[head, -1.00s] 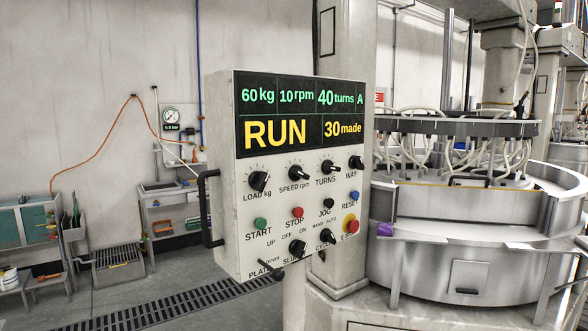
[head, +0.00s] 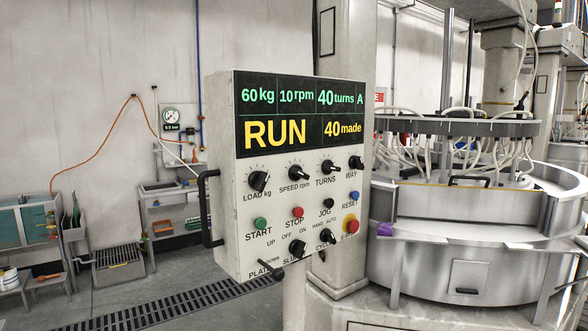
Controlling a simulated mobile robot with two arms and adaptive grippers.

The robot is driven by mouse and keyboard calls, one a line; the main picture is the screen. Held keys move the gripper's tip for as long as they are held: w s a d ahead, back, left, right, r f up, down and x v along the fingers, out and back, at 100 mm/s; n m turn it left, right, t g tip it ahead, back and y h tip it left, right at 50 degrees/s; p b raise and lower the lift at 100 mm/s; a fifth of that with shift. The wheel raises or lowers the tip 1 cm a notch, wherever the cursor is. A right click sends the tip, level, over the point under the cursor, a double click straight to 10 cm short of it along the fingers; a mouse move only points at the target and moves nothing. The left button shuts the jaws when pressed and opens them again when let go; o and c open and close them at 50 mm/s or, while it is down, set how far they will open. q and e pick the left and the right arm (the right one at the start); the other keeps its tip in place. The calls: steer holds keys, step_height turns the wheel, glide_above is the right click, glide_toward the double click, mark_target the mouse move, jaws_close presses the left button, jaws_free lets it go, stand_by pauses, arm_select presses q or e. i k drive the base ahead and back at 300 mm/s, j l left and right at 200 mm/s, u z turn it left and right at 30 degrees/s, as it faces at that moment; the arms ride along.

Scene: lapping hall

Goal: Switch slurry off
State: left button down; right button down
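The white control panel (head: 240,205) stands in the middle of the head view. Its display (head: 300,116) reads 60 kg, 10 rpm, 40 turns A, RUN and 40 made. I cannot tell clearly which way the knob points. The green START button (head: 260,224) and red STOP button (head: 297,212) sit above it. Neither of my grippers is in view.
The lapping machine (head: 470,250) with hoses on top stands close to the right of the panel. A black handle (head: 207,208) sticks out on the panel's left side. A floor grate (head: 150,312) runs below. Floor at the left is clear before a low rack (head: 118,265).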

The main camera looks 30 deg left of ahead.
mark_target(296, 247)
steer(key=u, duration=1.5)
